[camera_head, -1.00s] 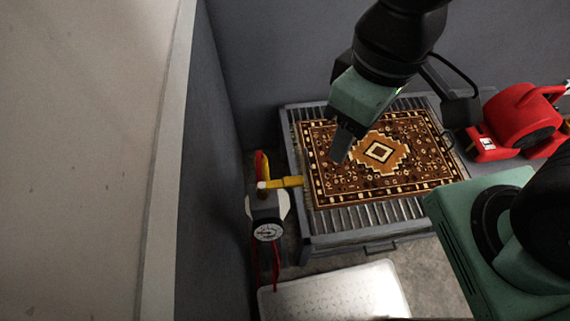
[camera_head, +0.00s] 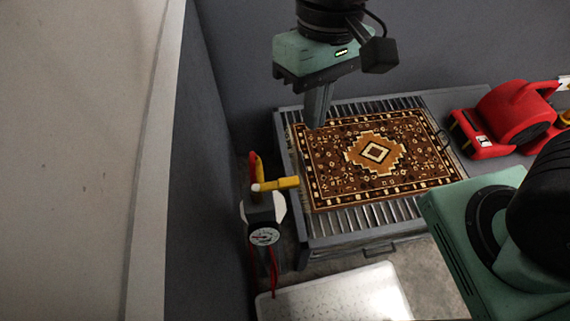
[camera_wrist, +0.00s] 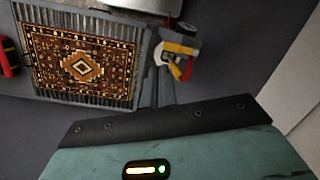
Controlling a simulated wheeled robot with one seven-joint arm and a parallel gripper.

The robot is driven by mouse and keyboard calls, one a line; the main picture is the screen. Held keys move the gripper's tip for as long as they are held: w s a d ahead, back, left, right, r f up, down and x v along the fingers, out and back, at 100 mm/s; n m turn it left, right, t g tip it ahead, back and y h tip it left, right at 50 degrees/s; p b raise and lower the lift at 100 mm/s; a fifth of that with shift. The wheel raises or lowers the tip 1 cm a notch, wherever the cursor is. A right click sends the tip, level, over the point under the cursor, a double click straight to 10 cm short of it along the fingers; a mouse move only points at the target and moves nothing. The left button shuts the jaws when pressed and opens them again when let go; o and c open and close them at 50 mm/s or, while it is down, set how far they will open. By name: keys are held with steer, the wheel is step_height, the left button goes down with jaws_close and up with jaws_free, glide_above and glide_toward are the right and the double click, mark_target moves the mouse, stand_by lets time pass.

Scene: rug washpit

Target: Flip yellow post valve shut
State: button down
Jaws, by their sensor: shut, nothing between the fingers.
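The yellow valve handle (camera_head: 275,185) sits on top of a grey post (camera_head: 263,212) near the left wall. Its yellow lever sticks out to the right, toward the slatted table, and a round gauge (camera_head: 264,237) faces me below it. In the wrist view the yellow handle (camera_wrist: 181,50) shows right of the rug, with a red and yellow part beside it. My gripper (camera_head: 317,122) is shut and empty, pointing down above the rug's back left corner. It is apart from the handle, up and to the right of it in the head view.
A patterned rug (camera_head: 376,153) lies on a slatted table (camera_head: 345,224). A red blower (camera_head: 510,118) stands at the right. A pale tray (camera_head: 335,296) lies in front. The grey wall (camera_head: 205,160) is close on the post's left.

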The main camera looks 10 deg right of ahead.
mark_target(275, 185)
steer(key=w+a+f+m+g+b, duration=0.2)
steer(key=w+a+f+m+b, duration=0.1)
steer(key=w, duration=0.6)
steer(key=f+m, duration=0.1)
steer(key=m, duration=0.1)
steer(key=shift+w+f+m+g, duration=0.3)
steer(key=shift+w+f+g, duration=0.05)
steer(key=shift+g, duration=0.05)
steer(key=shift+a, duration=0.1)
steer(key=s+f, duration=0.7)
steer(key=f, duration=0.2)
steer(key=shift+s+a+f+b, duration=0.15)
steer(key=shift+s+a+b, duration=0.05)
steer(key=shift+s+b, duration=0.2)
steer(key=shift+s+a+p, duration=0.1)
steer(key=shift+p, duration=0.45)
